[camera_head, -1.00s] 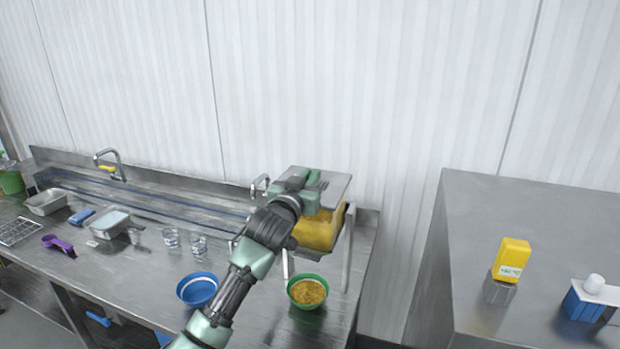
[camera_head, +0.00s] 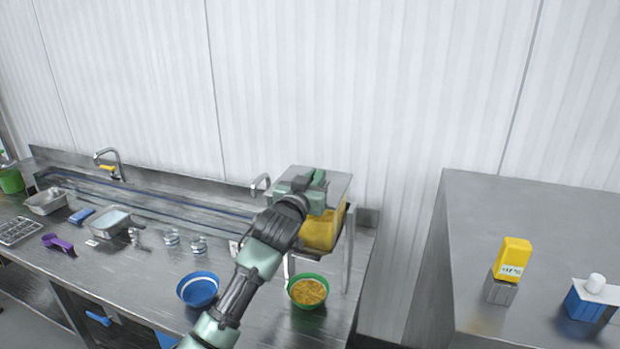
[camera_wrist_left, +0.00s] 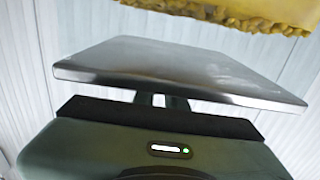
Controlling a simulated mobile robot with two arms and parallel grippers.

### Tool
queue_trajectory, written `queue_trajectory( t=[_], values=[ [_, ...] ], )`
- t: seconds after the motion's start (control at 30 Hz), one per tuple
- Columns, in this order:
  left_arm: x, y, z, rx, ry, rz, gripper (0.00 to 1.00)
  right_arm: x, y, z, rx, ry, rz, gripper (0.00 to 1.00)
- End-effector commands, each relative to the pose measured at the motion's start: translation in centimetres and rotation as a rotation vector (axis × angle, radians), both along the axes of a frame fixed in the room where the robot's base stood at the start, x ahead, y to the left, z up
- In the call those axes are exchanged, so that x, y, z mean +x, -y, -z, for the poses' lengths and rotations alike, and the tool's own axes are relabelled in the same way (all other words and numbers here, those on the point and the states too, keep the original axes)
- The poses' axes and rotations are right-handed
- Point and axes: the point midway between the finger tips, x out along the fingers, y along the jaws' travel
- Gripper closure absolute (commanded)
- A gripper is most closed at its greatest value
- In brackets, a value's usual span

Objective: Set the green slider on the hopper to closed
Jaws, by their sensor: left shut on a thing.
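The hopper stands at the right end of the steel counter, with a grey metal top plate (camera_head: 338,184), a body of yellow contents (camera_head: 322,232) and metal legs. The yellow contents (camera_wrist_left: 240,12) and a grey metal plate (camera_wrist_left: 175,68) also show in the left wrist view. My left gripper (camera_head: 314,181) is at the hopper's top and covers part of it. It is shut on the green slider, which my gripper hides, so its setting cannot be read. In the left wrist view the fingers go behind the plate. My right gripper is not in view.
A green bowl of yellow grains (camera_head: 308,291) stands below the hopper, with a blue bowl (camera_head: 198,289) to its left. Glasses, metal trays and a purple scoop (camera_head: 58,243) lie farther left. A steel cabinet (camera_head: 540,215) with a yellow container (camera_head: 513,258) stands right.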

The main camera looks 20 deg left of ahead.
Motion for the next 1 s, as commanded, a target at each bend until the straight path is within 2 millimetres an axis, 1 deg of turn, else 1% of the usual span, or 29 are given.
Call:
queue_trajectory(
  t=[0.03, 0.1, 0.17, 0.47, 0.5, 0.57, 0.87, 1.0],
  values=[
    [0.0, 1.2, 0.3, -0.005, -0.001, 0.005, 1.0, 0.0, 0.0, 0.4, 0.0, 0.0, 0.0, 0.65],
    [-0.1, 2.3, 0.3, -0.005, -0.002, 0.004, 1.0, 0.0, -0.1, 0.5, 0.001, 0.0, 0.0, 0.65],
    [-0.1, 2.9, 0.2, -0.005, -0.002, 0.004, 1.0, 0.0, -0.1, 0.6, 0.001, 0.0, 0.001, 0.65],
    [-0.1, 3.2, 0.1, -0.003, -0.002, 0.004, 1.0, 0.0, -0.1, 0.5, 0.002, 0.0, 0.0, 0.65],
    [-0.1, 3.2, 0.1, -0.003, -0.002, 0.005, 0.82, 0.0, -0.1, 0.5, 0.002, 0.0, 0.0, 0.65],
    [-0.1, 3.2, 0.1, -0.004, -0.002, 0.005, 0.65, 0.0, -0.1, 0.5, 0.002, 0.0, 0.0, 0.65],
    [-0.2, 3.1, 0.0, -0.003, 0.0, 0.003, 0.65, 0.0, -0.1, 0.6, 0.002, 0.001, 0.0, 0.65],
    [-1.0, 3.1, 0.2, -0.003, 0.001, 0.003, 0.65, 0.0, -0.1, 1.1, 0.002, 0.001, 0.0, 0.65]
  ],
)
